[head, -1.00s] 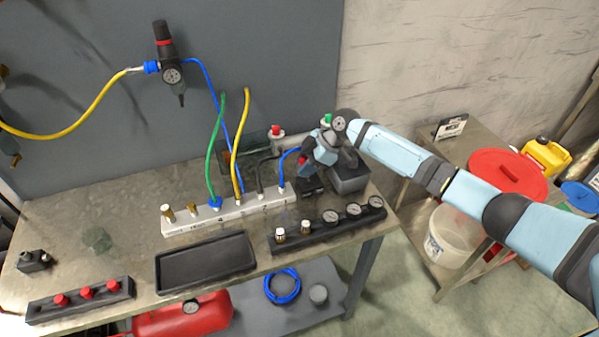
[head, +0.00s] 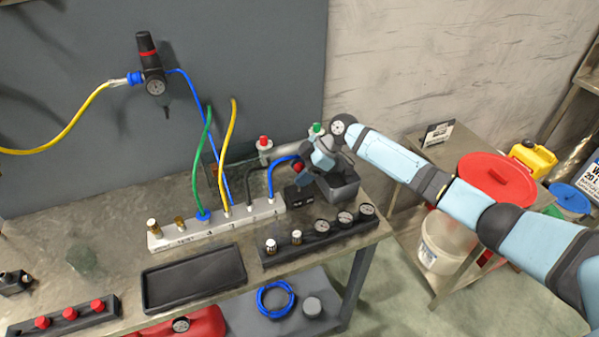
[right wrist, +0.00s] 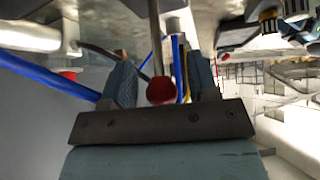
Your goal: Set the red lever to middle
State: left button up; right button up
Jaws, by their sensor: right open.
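The red lever's round red knob (head: 299,168) shows in the head view at the tip of my right gripper (head: 304,171), above a small black block (head: 298,195) on the bench. In the right wrist view, the red knob (right wrist: 160,90) on its thin metal rod (right wrist: 156,40) sits between the two fingers of my open right gripper (right wrist: 161,84). The fingers stand on either side with gaps, and contact does not show. The gripper covers much of the lever in the head view, so its exact setting is hard to tell. My left gripper is not in view.
A white manifold (head: 172,238) with coloured hoses stands left of the lever. A dark bin (head: 343,188) is close on the right. A gauge rail (head: 285,250) and black tray (head: 165,290) lie in front. Red-topped (head: 264,142) and green-topped (head: 316,129) fittings stand behind.

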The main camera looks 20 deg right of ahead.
jog(key=b+v, duration=0.1)
jog(key=v, duration=1.2)
jog(key=shift+d+b, duration=0.25)
jog(key=shift+b, duration=0.1)
jog(key=shift+r, duration=0.1)
